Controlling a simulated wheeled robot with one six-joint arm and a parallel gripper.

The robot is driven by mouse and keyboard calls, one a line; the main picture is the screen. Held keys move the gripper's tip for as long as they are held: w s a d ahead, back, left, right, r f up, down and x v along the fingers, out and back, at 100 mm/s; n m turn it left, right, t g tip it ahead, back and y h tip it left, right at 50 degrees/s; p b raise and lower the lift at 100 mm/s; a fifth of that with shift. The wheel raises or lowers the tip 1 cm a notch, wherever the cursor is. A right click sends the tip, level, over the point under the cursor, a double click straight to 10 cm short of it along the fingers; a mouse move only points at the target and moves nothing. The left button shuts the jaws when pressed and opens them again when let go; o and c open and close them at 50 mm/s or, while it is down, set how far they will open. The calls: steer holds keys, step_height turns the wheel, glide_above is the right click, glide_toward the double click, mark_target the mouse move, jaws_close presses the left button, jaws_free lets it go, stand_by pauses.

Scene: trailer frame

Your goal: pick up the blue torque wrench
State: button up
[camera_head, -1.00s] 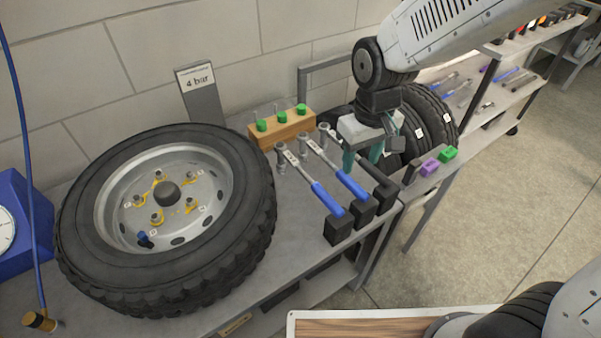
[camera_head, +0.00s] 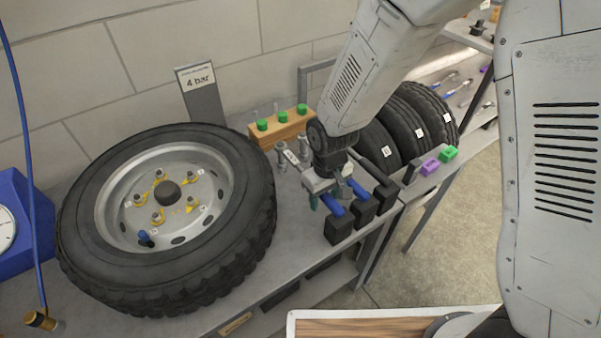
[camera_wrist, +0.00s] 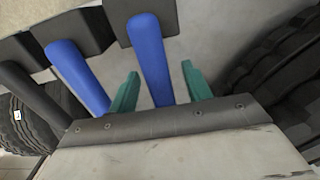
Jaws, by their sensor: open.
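The second blue handle (camera_head: 360,190) is just to the right. In the wrist view, my open gripper (camera_wrist: 160,76) has its teal fingers on either side of one blue handle (camera_wrist: 150,50), with gaps visible. The other blue handle (camera_wrist: 75,72) lies outside the fingers, to the left. Whether the fingers are level with the handle is unclear.
A large wheel (camera_head: 75,220) fills the bench's left. A wooden block (camera_head: 285,129) with green caps and several tyres (camera_head: 410,125) stand behind.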

steer(key=shift+f, duration=0.1)
jaws_close()
